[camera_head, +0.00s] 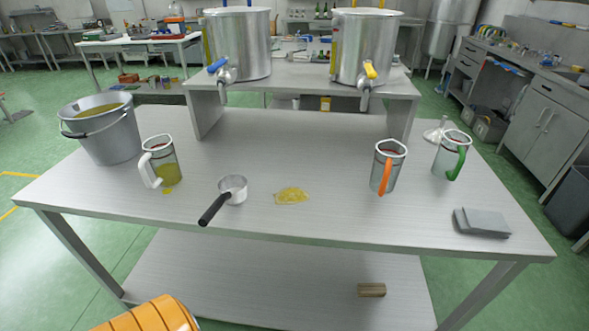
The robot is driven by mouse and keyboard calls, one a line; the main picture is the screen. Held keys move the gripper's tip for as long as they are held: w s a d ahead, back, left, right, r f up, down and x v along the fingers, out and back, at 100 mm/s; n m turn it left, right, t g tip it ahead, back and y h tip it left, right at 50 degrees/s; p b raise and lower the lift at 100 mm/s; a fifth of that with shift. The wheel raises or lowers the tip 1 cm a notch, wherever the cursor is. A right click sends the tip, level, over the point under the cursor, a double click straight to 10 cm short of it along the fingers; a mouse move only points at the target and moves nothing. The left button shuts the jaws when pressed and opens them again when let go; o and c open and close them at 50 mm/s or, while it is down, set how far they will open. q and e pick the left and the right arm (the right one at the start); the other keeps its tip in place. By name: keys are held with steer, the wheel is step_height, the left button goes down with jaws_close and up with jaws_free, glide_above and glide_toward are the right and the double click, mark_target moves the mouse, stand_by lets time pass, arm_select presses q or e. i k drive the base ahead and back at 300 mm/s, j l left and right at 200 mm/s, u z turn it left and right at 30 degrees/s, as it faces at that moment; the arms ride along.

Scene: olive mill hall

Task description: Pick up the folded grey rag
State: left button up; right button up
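The folded grey rag (482,222) lies flat on the right front part of the steel table (330,223), close to the front edge. It looks like a small stack of folded layers. Nothing touches it. Neither of my grippers shows in the head view.
A jug with an orange handle (388,166) and a jug with a green handle (451,154) stand behind the rag. A small saucepan (232,189), a yellow oil puddle (291,195), a white-handled jug (160,161) and a bucket (101,130) are further left. Two tapped tanks stand on a raised shelf (300,84).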

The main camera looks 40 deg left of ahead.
mark_target(488, 223)
steer(key=i+l+u, duration=0.5)
steer(key=l, duration=0.15)
steer(key=l+u, duration=0.25)
steer(key=i+l+u, duration=0.25)
steer(key=l, duration=0.3)
steer(key=l+u, duration=0.25)
steer(key=l, duration=0.15)
